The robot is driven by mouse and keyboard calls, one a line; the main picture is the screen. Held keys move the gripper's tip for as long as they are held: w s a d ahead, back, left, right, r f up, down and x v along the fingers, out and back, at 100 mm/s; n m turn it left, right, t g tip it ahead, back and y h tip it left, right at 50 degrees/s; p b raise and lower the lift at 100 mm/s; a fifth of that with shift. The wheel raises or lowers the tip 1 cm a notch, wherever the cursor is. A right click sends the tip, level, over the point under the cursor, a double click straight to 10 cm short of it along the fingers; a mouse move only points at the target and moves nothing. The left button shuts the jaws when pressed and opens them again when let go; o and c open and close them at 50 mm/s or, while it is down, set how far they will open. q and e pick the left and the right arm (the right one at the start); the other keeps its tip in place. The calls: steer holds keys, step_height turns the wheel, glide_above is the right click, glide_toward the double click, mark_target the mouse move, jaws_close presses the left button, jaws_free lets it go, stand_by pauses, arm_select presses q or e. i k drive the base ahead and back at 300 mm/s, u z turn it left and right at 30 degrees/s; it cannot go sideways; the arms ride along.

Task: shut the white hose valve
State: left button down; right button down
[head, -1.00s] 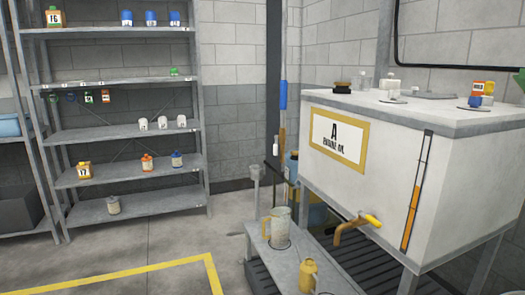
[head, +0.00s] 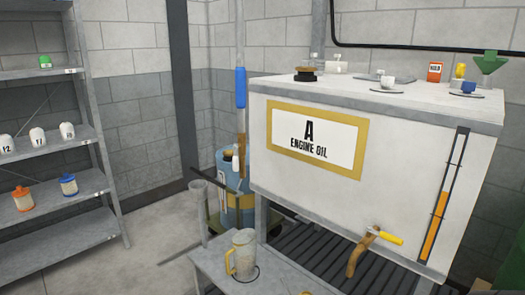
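I cannot make out a white hose valve in the head view. The one tap I see is a brass spout with a yellow handle (head: 385,238) on the front of the white tank (head: 405,160) labelled "A ENGINE OIL". Neither of my grippers is in view.
A grey bench (head: 207,268) with a jug (head: 243,252) stands in front of the tank. A blue drum (head: 230,208) stands behind the bench. Shelves (head: 60,228) with small bottles are at the left. A green funnel (head: 490,63) and small containers sit on the tank top. Floor between shelves and bench is clear.

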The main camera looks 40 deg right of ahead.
mark_target(235, 159)
steer(key=z, duration=1.05)
steer(key=i, duration=0.9)
steer(key=z, duration=1)
